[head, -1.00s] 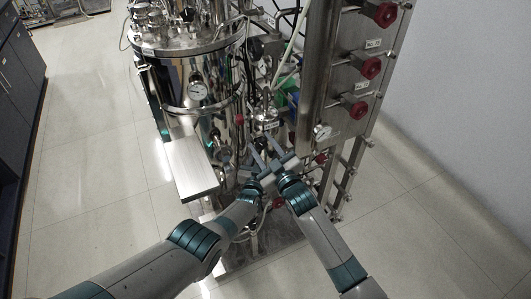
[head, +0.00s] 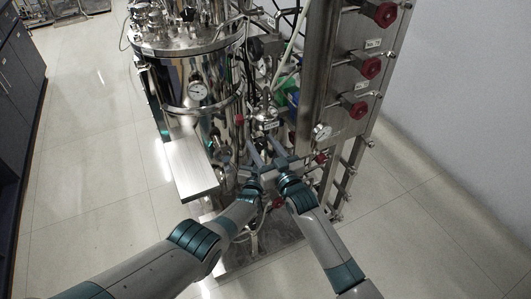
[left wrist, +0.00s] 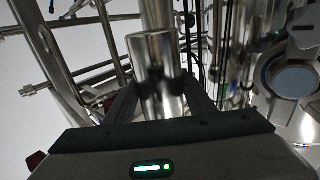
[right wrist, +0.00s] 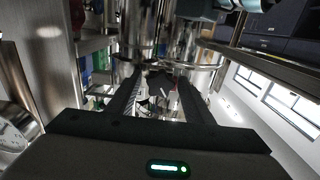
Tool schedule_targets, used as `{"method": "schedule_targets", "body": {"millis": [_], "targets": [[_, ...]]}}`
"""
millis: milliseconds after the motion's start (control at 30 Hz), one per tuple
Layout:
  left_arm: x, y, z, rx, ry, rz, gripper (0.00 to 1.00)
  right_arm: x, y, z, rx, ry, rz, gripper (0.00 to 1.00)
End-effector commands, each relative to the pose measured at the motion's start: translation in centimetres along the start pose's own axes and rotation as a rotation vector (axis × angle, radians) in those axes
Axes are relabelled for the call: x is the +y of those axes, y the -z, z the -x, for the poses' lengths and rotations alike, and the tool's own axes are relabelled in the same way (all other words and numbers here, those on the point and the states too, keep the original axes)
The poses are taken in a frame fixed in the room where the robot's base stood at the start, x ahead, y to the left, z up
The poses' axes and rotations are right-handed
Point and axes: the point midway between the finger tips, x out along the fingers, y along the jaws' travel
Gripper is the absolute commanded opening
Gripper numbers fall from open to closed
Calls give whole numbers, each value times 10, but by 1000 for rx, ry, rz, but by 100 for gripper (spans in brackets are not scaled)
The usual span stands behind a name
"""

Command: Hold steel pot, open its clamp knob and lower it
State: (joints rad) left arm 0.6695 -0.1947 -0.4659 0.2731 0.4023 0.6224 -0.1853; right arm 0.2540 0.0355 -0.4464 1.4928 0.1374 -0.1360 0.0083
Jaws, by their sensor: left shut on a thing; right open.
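The steel pot (head: 266,115) is a small shiny vessel low on the skid, right of the big tank in the head view. In the left wrist view the pot's steel cylinder (left wrist: 157,65) stands between the fingers of my left gripper (left wrist: 160,95), which is shut on it. My right gripper (head: 262,148) is open just below the pot in the head view. In the right wrist view its open fingers (right wrist: 160,80) point at shiny steel parts and a small dark piece between them. I cannot tell whether that piece is the clamp knob. My left fingers are mostly hidden in the head view.
The big steel tank (head: 190,70) with a gauge stands on the left, with a flat metal plate (head: 190,168) jutting out in front. A steel panel with red knobs (head: 368,68) rises on the right. Cables and pipes crowd the middle. The floor on both sides is clear.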

Motion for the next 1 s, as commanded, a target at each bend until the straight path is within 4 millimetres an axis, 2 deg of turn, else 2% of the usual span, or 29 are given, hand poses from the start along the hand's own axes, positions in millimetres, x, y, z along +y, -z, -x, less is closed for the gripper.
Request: {"method": "schedule_targets", "body": {"millis": [233, 533, 767, 800, 900, 1000], "targets": [[0, -2, 1, -4, -1, 1, 9, 0, 0, 0, 0, 0, -50, 47], [0, -2, 1, -4, -1, 1, 9, 0, 0, 0, 0, 0, -413, 47], [0, -2, 1, -4, -1, 1, 9, 0, 0, 0, 0, 0, -435, 47], [0, -2, 1, -4, -1, 1, 9, 0, 0, 0, 0, 0, -434, 42], [0, -2, 1, -4, -1, 1, 9, 0, 0, 0, 0, 0, -434, 19], [0, -2, 1, -4, -1, 1, 9, 0, 0, 0, 0, 0, -433, 19]]}}
